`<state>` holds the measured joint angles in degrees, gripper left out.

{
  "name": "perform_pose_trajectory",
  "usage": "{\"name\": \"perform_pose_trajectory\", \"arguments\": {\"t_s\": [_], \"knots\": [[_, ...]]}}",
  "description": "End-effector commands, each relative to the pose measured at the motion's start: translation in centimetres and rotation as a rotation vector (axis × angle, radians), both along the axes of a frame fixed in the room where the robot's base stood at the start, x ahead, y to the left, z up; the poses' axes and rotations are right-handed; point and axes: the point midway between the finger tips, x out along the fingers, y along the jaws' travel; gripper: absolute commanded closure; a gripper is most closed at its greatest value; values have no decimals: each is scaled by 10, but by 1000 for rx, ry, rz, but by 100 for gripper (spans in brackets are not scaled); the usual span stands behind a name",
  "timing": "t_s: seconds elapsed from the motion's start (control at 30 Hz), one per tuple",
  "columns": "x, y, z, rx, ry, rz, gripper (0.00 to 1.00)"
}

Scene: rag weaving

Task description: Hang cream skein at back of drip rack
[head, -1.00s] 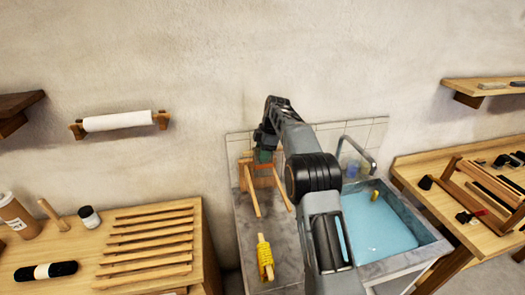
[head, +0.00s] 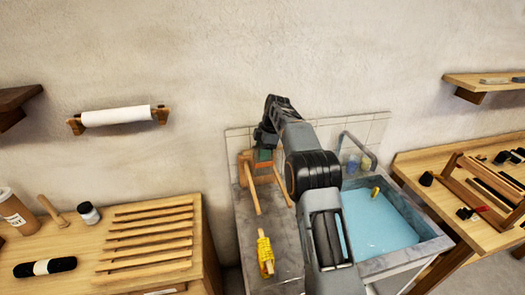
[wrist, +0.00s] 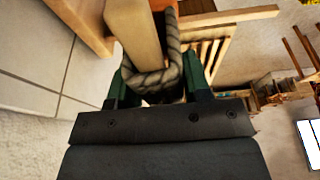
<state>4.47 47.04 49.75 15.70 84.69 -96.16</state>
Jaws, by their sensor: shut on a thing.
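The drip rack (head: 249,188) is a wooden stand with bars reaching forward, on the grey counter left of the sink. My gripper (head: 263,155) is at the back of the rack, beside the wall tiles. In the wrist view, my gripper (wrist: 158,82) is shut on the cream skein (wrist: 170,62), a twisted rope that looks greyish in the shade. The skein loops around a pale wooden bar (wrist: 136,30) that runs between the fingers. In the head view the arm hides the skein. I cannot tell how its weight rests on the bar.
A yellow skein (head: 265,250) is around a wooden bar at the counter's front. The sink (head: 380,225) with blue water lies right of my arm, with a curved tap behind it. A slatted wooden rack (head: 150,235) is on the left table. A loom frame (head: 480,190) is on the right table.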

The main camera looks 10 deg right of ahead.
Motion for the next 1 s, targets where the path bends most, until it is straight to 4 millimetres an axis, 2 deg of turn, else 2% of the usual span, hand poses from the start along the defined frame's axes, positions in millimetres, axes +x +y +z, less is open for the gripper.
{"name": "perform_pose_trajectory", "arguments": {"t_s": [1.0], "knots": [[0,0,-37,0,0,0,82]]}}
